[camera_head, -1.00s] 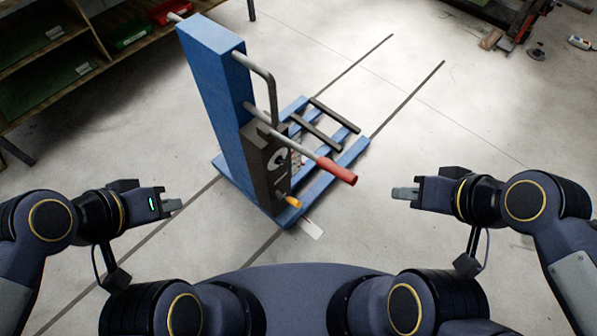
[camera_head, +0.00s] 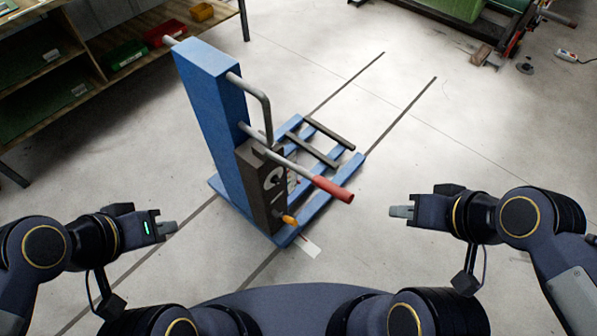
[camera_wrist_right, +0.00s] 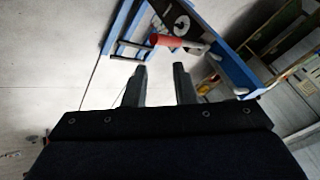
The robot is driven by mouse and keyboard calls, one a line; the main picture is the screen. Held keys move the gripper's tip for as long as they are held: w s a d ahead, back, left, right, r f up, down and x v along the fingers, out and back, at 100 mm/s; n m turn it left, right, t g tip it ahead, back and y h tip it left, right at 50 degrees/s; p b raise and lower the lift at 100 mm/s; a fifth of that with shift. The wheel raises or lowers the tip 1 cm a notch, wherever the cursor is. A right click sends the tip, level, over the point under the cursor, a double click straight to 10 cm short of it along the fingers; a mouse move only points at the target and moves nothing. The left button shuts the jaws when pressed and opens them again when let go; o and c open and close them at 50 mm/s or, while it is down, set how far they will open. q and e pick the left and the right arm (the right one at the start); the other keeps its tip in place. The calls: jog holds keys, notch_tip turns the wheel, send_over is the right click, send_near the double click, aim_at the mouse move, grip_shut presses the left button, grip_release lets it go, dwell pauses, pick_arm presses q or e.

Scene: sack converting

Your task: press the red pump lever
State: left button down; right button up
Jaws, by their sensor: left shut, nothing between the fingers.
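The red pump lever (camera_head: 332,189) is a red grip on a grey rod that sticks out to the right from the blue lift truck (camera_head: 214,90). The red grip also shows in the right wrist view (camera_wrist_right: 168,41), beyond my right fingertips. My left gripper (camera_head: 168,227) is shut and empty, to the left of the truck and apart from it. My right gripper (camera_head: 398,211) is to the right of the lever's end, with a clear gap between. The right wrist view shows its two fingers (camera_wrist_right: 160,70) apart with nothing between them.
The truck has a dark pump block (camera_head: 262,190), an orange knob (camera_head: 289,219) and low blue forks. Shelves (camera_head: 40,80) with red and yellow bins stand at the back left. A machine stands at the top right. The floor right of the truck is clear.

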jog(key=c, duration=0.5)
jog(key=shift+w+d+r+n+g, duration=0.15)
jog(key=shift+w+n, duration=0.15)
jog(key=shift+n, duration=0.3)
jog(key=shift+w+a+r+n+g, duration=0.15)
jog(key=shift+w+n, duration=0.1)
jog(key=shift+n, duration=0.35)
grip_shut()
jog(key=w+a+n+g+h+b, duration=0.1)
jog(key=w+n+g, duration=0.2)
jog(key=w+n, duration=0.4)
jog(key=w+a+f+n+g+h+b, duration=0.1)
jog(key=w+n, duration=0.7)
jog(key=n, duration=1.1)
jog(key=shift+a+f+g+b, duration=0.2)
jog(key=shift+a+g+b, duration=0.3)
jog(key=shift+g, duration=0.9)
jog(key=shift+a, duration=0.1)
